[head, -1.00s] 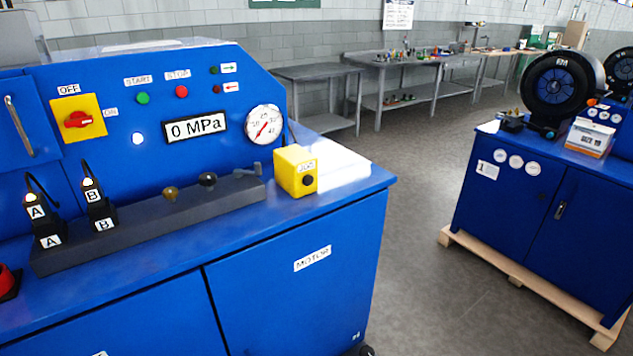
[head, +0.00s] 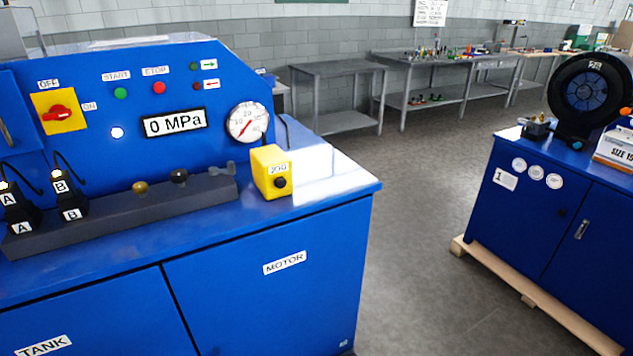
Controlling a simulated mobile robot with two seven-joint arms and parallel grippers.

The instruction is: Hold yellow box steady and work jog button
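The yellow box (head: 266,165) sits on the blue cabinet top (head: 330,205) near its right end. Its front face carries a JOG label and a black round jog button (head: 280,183). The box stands upright with nothing touching it from above. A white sheet or bright patch (head: 325,178) lies beside it on the right. Neither of my grippers shows in the head view.
Left of the box is a dark grey block (head: 120,215) with knobs and two valves marked A and B. Behind stands a blue panel with a gauge (head: 247,122) and a 0 MPa display (head: 174,122). A second blue cabinet (head: 530,210) stands right, across clear floor.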

